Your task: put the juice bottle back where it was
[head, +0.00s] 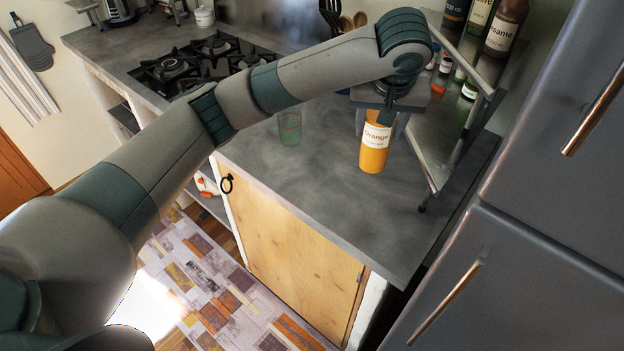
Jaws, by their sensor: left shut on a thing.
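The juice bottle (373,158) is orange with a white label reading "Orange". It is upright over the right part of the grey counter (330,198). My left gripper (379,122) comes down from above and is shut on the upper part of the bottle. The bottle's top is hidden by the gripper. I cannot tell whether the bottle's base touches the counter. My right gripper is not in view.
A green glass (289,128) stands on the counter left of the bottle. A metal shelf rack (437,130) with bottles and small jars is close on the right. A gas hob (200,62) is at the back left. The counter's front is clear.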

